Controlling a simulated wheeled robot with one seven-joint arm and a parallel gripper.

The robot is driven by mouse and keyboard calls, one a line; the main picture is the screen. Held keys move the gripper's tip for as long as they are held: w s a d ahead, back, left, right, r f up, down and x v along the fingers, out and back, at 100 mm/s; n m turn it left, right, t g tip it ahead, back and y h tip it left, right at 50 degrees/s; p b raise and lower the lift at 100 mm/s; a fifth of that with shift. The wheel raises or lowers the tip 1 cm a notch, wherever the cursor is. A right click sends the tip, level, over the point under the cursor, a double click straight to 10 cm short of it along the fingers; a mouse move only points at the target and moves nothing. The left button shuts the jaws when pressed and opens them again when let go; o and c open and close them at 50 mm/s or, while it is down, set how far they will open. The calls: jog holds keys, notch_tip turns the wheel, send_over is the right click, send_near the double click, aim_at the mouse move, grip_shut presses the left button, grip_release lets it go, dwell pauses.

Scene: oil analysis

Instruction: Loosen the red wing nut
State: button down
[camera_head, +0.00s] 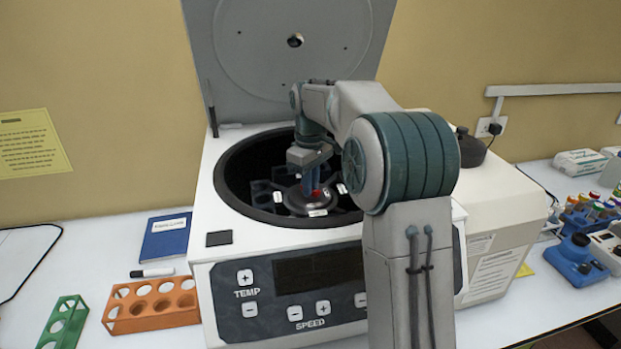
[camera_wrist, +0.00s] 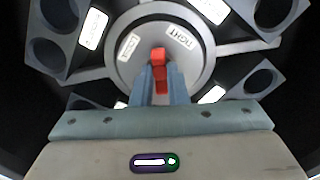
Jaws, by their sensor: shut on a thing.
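The red wing nut (camera_wrist: 158,55) sits at the centre of the round grey rotor hub, seen from above in the wrist view. My gripper (camera_wrist: 160,78) is shut on the wing nut, with one blue-grey finger on each side of it. In the head view my gripper (camera_head: 312,180) reaches down into the open centrifuge bowl, and only a small bit of red (camera_head: 315,193) shows under it. The hub (camera_wrist: 125,70) carries white labels reading "TIGHT" or similar, hard to read.
The centrifuge (camera_head: 215,265) stands open with its lid (camera_head: 285,50) raised behind my arm. Rotor buckets (camera_wrist: 265,85) surround the hub inside the dark bowl rim (camera_head: 232,150). An orange rack (camera_head: 150,305), a green rack (camera_head: 65,325) and a blue book (camera_head: 166,236) lie to the left.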

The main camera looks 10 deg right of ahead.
jog(key=n+p, duration=0.1)
jog(key=n, duration=0.4)
jog(key=shift+r+n+p, duration=0.15)
jog(key=shift+n+p, duration=0.85)
jog(key=shift+n, duration=1.6)
jog(key=c, duration=1.4)
grip_release()
jog(key=shift+c, duration=0.2)
notch_tip(320, 180, up, 14)
jog(key=shift+f, duration=0.25)
